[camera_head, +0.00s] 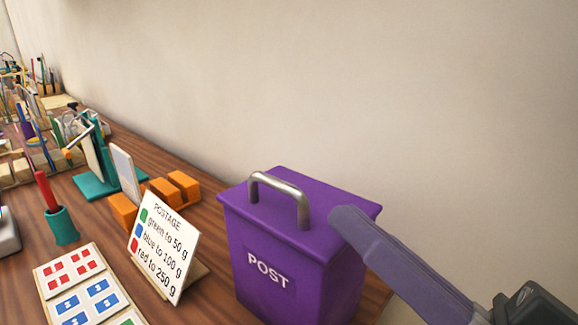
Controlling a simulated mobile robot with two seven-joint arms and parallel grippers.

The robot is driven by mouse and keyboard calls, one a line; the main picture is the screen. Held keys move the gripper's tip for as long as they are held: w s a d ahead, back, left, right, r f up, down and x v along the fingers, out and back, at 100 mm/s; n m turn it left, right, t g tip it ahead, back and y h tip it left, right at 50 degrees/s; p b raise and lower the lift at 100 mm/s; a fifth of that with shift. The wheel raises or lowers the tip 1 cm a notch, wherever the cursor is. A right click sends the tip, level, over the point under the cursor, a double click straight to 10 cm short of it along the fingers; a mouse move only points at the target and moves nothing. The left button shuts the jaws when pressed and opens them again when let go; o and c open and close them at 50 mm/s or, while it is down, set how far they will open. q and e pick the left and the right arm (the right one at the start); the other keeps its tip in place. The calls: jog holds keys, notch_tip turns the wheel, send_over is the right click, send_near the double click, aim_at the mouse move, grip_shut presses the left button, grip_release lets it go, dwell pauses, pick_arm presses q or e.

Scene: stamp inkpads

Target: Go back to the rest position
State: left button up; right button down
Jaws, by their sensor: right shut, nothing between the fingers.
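My right gripper (348,222) comes in from the lower right, and its fingers are together and empty. Its tip is beside the right side of the purple post box (262,275) and overlaps it in the picture; I cannot tell whether they touch. The box has a lid (318,212) with a metal handle (280,190), and the lid is down. My left gripper is not in view.
A postage sign (165,248) stands left of the box. A stamp sheet (78,285), a teal cup (62,228) with a red stick, and orange blocks (176,188) are farther left. A wall (330,80) runs behind the wooden table (215,250).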

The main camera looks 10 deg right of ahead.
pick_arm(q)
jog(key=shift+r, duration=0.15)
pick_arm(e)
jog(key=s+d+r+n+g+h+p, duration=0.1)
jog(key=s+d+r+g+h+p, duration=0.45)
jog(key=p, duration=0.75)
jog(key=s+d+r+g+h+p, duration=0.3)
jog(key=s+r+g+h+p, duration=0.25)
jog(key=g+p, duration=0.55)
pick_arm(q)
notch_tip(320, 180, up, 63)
jog(key=p, duration=3.9)
pick_arm(e)
notch_tip(320, 180, up, 38)
jog(key=s+t, duration=0.1)
jog(key=shift+s+t+y, duration=0.25)
jog(key=shift+t+y, duration=0.05)
jog(key=shift+t, duration=0.05)
